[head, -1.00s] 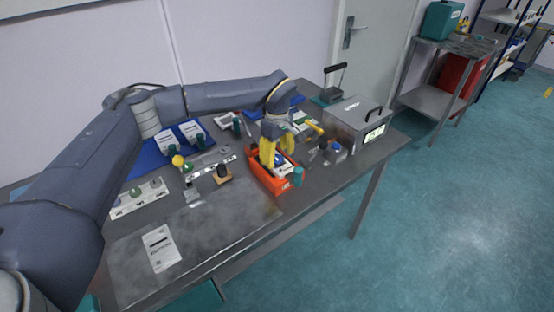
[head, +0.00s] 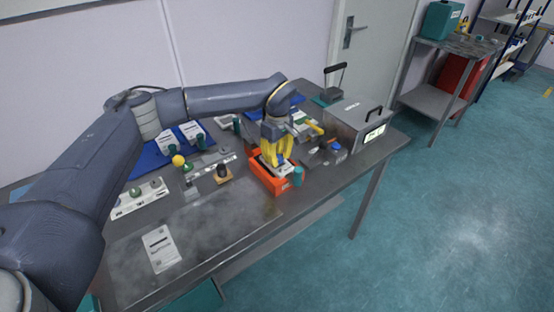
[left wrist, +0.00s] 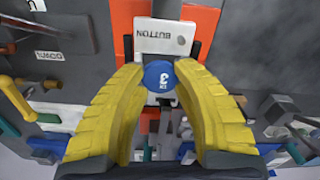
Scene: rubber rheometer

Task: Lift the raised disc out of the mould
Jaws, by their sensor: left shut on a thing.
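My left gripper (head: 276,163), with yellow fingers, points down over an orange tray (head: 279,187). In the left wrist view, its fingers (left wrist: 158,82) are shut on the two sides of a round blue disc (left wrist: 159,77) marked 3. A white mould block (left wrist: 165,38) lettered BUTTON lies just beyond the disc, over the orange tray. The fingers hide most of the disc in the head view, and I cannot tell whether it is clear of the mould. My right gripper is not in view.
A teal cylinder (head: 297,177) stands at the tray's right end. A grey metal instrument (head: 357,127) stands at the right. A white rack (head: 139,197) and a small dark-knobbed piece on a wooden base (head: 222,173) lie to the left.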

